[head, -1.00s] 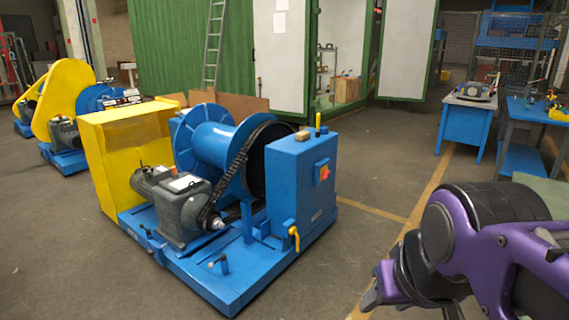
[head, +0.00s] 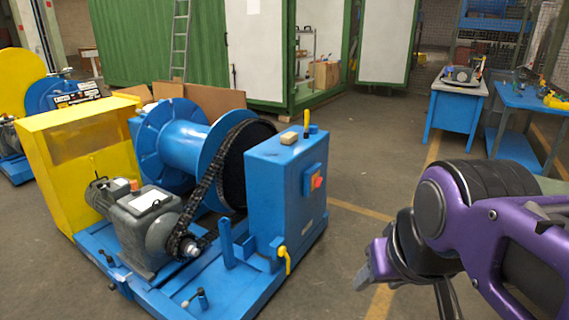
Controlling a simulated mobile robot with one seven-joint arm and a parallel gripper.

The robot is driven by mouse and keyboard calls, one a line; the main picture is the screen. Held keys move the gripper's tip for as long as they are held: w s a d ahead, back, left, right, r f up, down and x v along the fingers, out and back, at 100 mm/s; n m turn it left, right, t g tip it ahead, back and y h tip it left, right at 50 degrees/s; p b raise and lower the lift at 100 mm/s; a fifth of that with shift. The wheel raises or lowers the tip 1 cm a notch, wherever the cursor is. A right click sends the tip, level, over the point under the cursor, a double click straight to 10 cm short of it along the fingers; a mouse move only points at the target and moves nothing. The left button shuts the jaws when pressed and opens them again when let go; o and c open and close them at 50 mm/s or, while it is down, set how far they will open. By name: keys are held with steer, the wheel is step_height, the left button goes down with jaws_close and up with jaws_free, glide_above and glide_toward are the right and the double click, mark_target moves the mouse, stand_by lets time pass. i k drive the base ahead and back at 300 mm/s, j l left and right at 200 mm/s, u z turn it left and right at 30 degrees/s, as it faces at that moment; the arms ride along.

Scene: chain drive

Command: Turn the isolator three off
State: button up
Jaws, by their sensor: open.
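A blue machine with a drum (head: 185,150) and chain stands left of centre. Its blue cabinet (head: 272,200) carries a small isolator switch box (head: 312,180) on the right face, with a red knob (head: 318,182) on a yellow plate. No number can be read on it, so I cannot tell which isolator it is. A yellow handle (head: 284,258) is low on the cabinet's front. My gripper (head: 362,282) is at the lower right, open and empty, apart from the cabinet and right of the switch. The knob's exact position is too small to tell.
A grey motor (head: 150,225) and yellow guard (head: 75,165) sit on the machine's left. Another yellow and blue machine (head: 25,85) stands far left. Blue tables (head: 455,110) stand at the back right. The floor (head: 365,160) between cabinet and tables is clear.

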mark_target(318, 181)
steer(key=i+j+z, duration=0.1)
steer(key=i, duration=0.25)
steer(key=i+l, duration=0.45)
steer(key=i, duration=0.2)
steer(key=i+l+u, duration=0.1)
steer(key=i+l, duration=0.3)
steer(key=i, duration=0.25)
